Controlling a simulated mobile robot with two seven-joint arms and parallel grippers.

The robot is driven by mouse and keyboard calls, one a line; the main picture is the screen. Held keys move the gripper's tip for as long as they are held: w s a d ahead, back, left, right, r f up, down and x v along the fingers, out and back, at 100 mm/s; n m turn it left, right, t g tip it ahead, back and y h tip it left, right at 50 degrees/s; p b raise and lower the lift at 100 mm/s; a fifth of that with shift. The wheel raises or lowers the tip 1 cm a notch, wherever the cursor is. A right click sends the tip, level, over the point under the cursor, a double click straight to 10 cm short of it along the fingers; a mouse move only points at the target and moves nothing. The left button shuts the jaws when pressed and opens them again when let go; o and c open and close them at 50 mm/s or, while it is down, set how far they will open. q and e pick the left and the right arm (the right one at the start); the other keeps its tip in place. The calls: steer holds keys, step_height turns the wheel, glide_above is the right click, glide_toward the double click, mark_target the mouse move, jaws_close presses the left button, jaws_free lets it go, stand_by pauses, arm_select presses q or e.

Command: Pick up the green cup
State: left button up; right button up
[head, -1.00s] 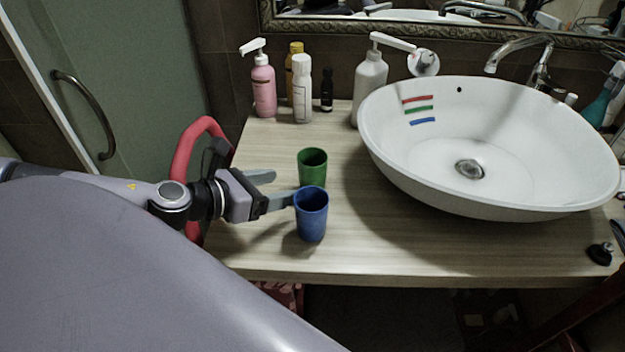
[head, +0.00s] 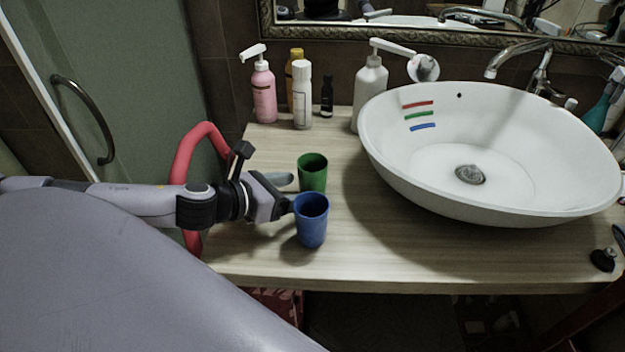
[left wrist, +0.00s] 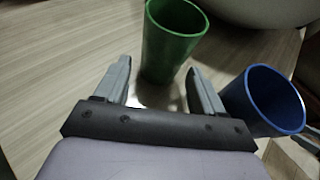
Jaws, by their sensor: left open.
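The green cup (head: 313,171) stands upright on the wooden counter, its lower front partly behind the blue cup. In the left wrist view the green cup (left wrist: 170,42) stands ahead, with its base just beyond and between the fingertips. My left gripper (head: 290,192) is open and empty, low over the counter to the left of the cups. In the left wrist view its two fingers (left wrist: 160,82) are spread, with the right finger close to the blue cup (left wrist: 264,100). Whether that finger touches the blue cup (head: 311,222) I cannot tell. My right gripper is not in view.
A white basin (head: 400,178) fills the right of the counter (head: 400,252). A pink pump bottle (head: 264,92), white bottle (head: 302,95) and larger white dispenser (head: 370,85) stand at the back. A red curved bar (head: 184,155) is behind my left arm.

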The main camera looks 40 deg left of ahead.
mark_target(301, 186)
arm_select(q)
steer(key=shift+w+d, duration=0.15)
steer(key=shift+w, duration=0.4)
steer(key=p+x, duration=0.1)
steer(key=x, duration=0.2)
steer(key=shift+w+d, duration=0.15)
steer(key=shift+w+d+f, duration=0.15)
steer(key=shift+w+f, duration=0.05)
steer(key=shift+w, duration=0.1)
steer(key=c, duration=0.8)
steer(key=shift+o, duration=0.2)
steer(key=shift+r, duration=0.15)
step_height(301, 186, up, 20)
steer(key=p, duration=0.2)
steer(key=shift+p, duration=0.3)
